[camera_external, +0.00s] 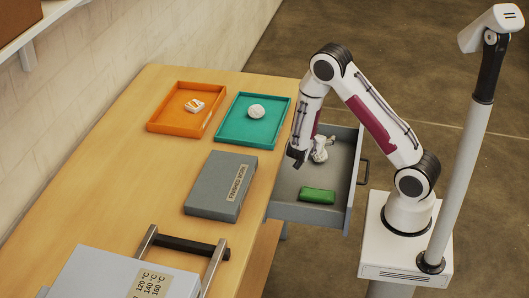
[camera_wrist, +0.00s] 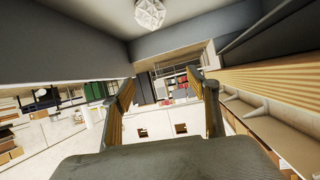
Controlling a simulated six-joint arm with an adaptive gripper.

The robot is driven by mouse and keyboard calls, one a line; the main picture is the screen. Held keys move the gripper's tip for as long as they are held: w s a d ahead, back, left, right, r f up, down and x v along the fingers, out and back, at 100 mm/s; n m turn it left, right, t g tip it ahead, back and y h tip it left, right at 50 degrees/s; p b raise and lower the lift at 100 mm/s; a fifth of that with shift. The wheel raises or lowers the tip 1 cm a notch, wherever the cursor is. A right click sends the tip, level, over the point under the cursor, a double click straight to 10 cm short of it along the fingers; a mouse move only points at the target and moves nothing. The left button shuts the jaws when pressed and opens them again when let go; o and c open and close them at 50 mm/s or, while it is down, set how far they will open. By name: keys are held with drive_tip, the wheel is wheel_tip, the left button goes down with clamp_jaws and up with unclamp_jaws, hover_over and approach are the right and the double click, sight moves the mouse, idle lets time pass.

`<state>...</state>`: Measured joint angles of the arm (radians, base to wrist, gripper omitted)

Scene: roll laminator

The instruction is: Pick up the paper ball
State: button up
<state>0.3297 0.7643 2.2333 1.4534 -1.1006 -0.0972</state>
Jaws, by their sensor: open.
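A white crumpled paper ball (camera_external: 256,112) lies in the teal tray (camera_external: 240,137) on the table in the external view. Another white, crumpled-looking shape (camera_external: 320,148) shows beside my gripper over the open grey drawer (camera_external: 285,206); I cannot tell clearly what it is. My gripper (camera_external: 297,158) hangs over the drawer's table side, apart from the tray. In the wrist view my gripper (camera_wrist: 165,95) is open, with nothing between its ribbed fingers. A white faceted ball (camera_wrist: 150,13) sits at the top edge there, beyond the fingertips; I cannot tell which white object it is.
A green item (camera_external: 318,195) lies in the drawer. An orange tray (camera_external: 160,125) with a small white-and-orange item (camera_external: 194,105), a grey box (camera_external: 221,186) and the laminator (camera_external: 105,278) stand on the table. The drawer walls rise around my gripper. Table space left of the box is clear.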

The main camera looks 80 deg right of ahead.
drive_tip(key=f+n, duration=0.2)
drive_tip(key=a+f+n, duration=0.1)
drive_tip(key=f+n, duration=0.1)
drive_tip(key=f, duration=0.1)
drive_tip(key=w+f+n+t, duration=0.1)
drive_tip(key=f+n, duration=0.1)
drive_tip(key=f, duration=0.1)
drive_tip(key=shift+a+f, duration=0.2)
drive_tip(key=shift+a, duration=0.1)
drive_tip(key=shift+d, duration=0.1)
drive_tip(key=shift+x, duration=1.25)
drive_tip(key=shift+s+d, duration=0.1)
drive_tip(key=shift+x, duration=2.5)
drive_tip(key=c, duration=1)
